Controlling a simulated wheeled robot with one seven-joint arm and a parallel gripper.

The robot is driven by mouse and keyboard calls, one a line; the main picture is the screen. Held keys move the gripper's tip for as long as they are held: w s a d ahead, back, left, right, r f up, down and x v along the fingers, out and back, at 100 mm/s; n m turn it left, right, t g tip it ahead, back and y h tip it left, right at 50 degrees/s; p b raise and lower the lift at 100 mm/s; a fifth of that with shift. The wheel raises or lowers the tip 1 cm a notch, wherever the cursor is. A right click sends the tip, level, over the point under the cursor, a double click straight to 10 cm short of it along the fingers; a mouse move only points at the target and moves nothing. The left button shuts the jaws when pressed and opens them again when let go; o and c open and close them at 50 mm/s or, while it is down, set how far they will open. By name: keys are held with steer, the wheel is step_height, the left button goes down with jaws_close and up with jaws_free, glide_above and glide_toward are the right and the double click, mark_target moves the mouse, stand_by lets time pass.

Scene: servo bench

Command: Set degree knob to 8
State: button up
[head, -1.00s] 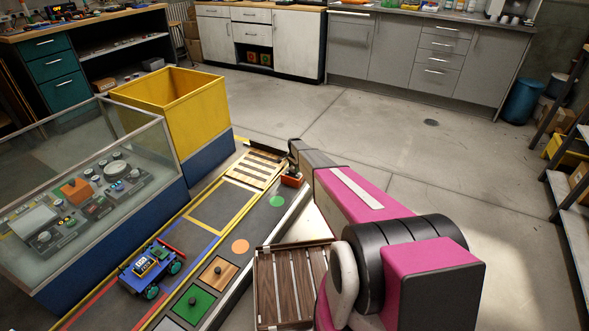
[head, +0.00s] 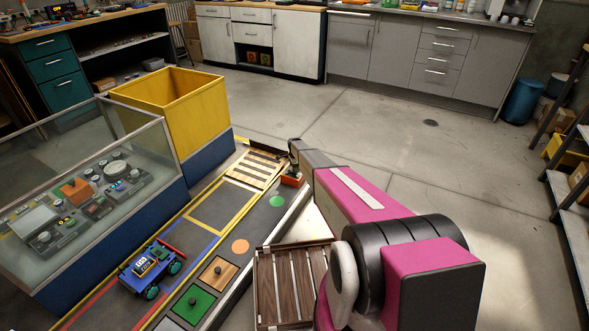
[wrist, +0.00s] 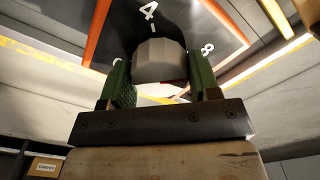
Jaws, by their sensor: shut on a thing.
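The degree knob (wrist: 160,58) is a grey faceted knob in the wrist view, on a dark panel (wrist: 180,22) with orange edging. A white 4 (wrist: 148,11) with a short tick stands above the knob, and a white 8 (wrist: 207,49) stands to its right. My gripper (wrist: 160,76) has its green fingers on either side of the knob and is shut on it. A pointer mark on the knob cannot be made out.
A blue toy vehicle (head: 150,268) sits on the marked bench at left. A glass case (head: 95,140) of instruments and a yellow bin (head: 180,105) stand behind it. A slatted crate (head: 285,285) is beside my arm.

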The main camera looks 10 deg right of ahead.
steer(key=o, duration=0.9)
steer(key=shift+o, duration=0.2)
step_height(320, 180, up, 11)
steer(key=shift+f, duration=0.1)
steer(key=s+r+n, duration=0.5)
steer(key=s+r, duration=0.3)
steer(key=s, duration=1.1)
steer(key=s+r+n, duration=0.5)
steer(key=s+r, duration=0.4)
steer(key=s, duration=1)
steer(key=s+r+n, duration=0.6)
steer(key=s+r, duration=0.3)
steer(key=s, duration=1)
steer(key=shift+s, duration=0.15)
